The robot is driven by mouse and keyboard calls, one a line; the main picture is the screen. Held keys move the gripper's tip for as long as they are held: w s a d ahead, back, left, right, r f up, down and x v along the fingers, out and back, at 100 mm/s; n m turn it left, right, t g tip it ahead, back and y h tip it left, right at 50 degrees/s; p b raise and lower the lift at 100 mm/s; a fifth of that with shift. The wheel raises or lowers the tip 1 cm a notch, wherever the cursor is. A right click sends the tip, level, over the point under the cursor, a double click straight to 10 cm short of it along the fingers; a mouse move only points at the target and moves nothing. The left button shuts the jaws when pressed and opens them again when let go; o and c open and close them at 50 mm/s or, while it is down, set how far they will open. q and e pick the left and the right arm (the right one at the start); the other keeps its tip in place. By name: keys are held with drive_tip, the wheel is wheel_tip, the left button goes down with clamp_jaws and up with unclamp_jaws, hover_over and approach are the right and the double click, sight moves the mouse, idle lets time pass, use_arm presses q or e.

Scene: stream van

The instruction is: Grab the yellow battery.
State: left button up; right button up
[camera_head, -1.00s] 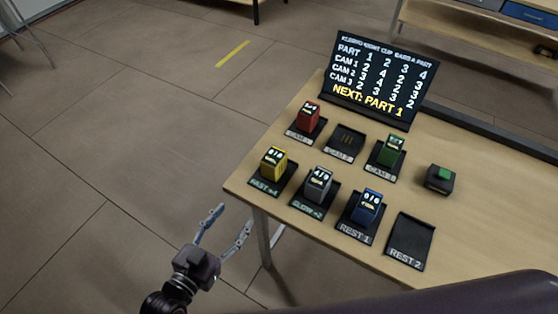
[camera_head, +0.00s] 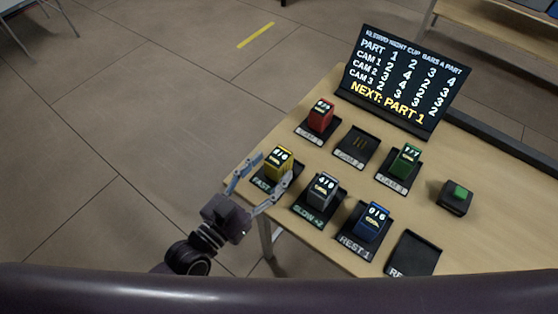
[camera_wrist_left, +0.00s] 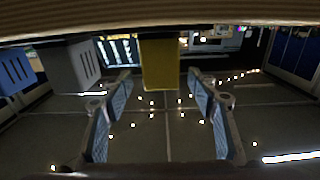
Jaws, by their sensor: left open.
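The yellow battery (camera_head: 279,161) stands on the black dock labelled FAST (camera_head: 263,183) at the table's front left corner. In the left wrist view the yellow battery (camera_wrist_left: 160,64) shows ahead, centred between the fingers. My left gripper (camera_head: 267,170) is open, its fingers spread on either side of the battery in the head view. I cannot tell whether either finger touches it. The grey battery (camera_head: 322,187) stands on the SLOW dock, just right of my left gripper; it also shows in the left wrist view (camera_wrist_left: 70,67). My right gripper is not in view.
A red battery (camera_head: 320,115), a green battery (camera_head: 405,160) and a blue battery (camera_head: 371,221) stand on other docks. One cam dock (camera_head: 355,146) and the REST 2 dock (camera_head: 415,255) are empty. A sign (camera_head: 408,75) and a green-button box (camera_head: 456,195) are on the table (camera_head: 480,225).

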sight(286, 149)
use_arm(q)
drive_tip(key=x, duration=0.3)
drive_tip(key=shift+w+d+r+p, duration=0.15)
drive_tip(key=shift+w+r+p, duration=0.05)
drive_tip(key=shift+w+p, duration=0.15)
drive_tip(key=shift+w, duration=0.15)
drive_tip(key=c, duration=0.9)
clamp_jaws()
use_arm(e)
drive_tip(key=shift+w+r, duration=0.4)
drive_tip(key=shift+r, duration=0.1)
use_arm(q)
drive_tip(key=shift+r, duration=0.15)
